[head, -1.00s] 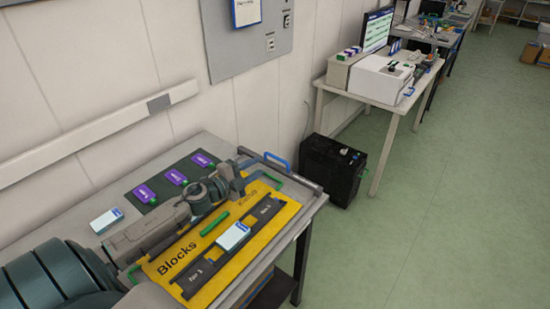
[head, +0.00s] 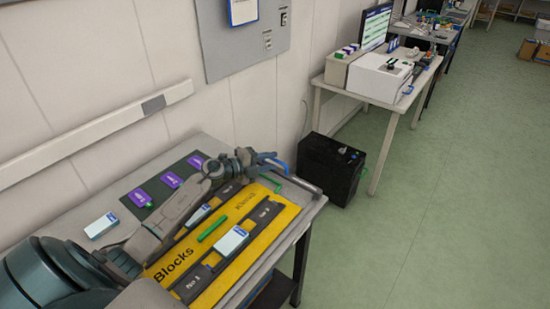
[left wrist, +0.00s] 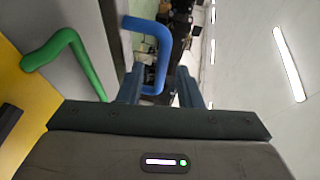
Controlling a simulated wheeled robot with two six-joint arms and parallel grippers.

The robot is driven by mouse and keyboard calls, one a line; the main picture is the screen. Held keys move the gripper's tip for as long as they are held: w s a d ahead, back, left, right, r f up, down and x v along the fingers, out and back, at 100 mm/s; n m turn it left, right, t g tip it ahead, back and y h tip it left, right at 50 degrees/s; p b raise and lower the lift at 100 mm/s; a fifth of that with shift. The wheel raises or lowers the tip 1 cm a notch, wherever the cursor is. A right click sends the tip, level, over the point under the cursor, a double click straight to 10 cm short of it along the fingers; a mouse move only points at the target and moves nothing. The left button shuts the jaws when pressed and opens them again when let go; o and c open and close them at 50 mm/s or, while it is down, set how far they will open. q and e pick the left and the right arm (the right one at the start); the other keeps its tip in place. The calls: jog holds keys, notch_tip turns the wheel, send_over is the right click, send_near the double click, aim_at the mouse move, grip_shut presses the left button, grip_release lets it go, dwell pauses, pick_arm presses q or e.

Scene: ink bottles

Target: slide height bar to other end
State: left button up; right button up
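A yellow board (head: 246,219) marked "Blocks" lies on the table, with dark rails along it. One pale blue-and-white block (head: 231,242) sits midway on the near rail, and another (head: 199,214) is partly visible on the rear rail. A short green bar (head: 213,226) lies between the rails. I cannot tell which part is the height bar. My left gripper (head: 272,160) is beyond the board's far end, beside a blue handle. In the left wrist view its fingers (left wrist: 160,85) are apart, with the blue handle (left wrist: 150,38) ahead, overlapping the gap. My right gripper is not in view.
A green handle (left wrist: 65,50) is left of the fingers in the left wrist view. Purple cards (head: 170,180) on a dark mat and a loose white block (head: 101,226) lie toward the wall. A black box (head: 330,168) stands beyond the table.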

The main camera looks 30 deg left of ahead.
pick_arm(q)
jog(key=shift+x, duration=1.35)
jog(key=shift+c, duration=0.4)
grip_shut()
jog(key=shift+s, duration=0.1)
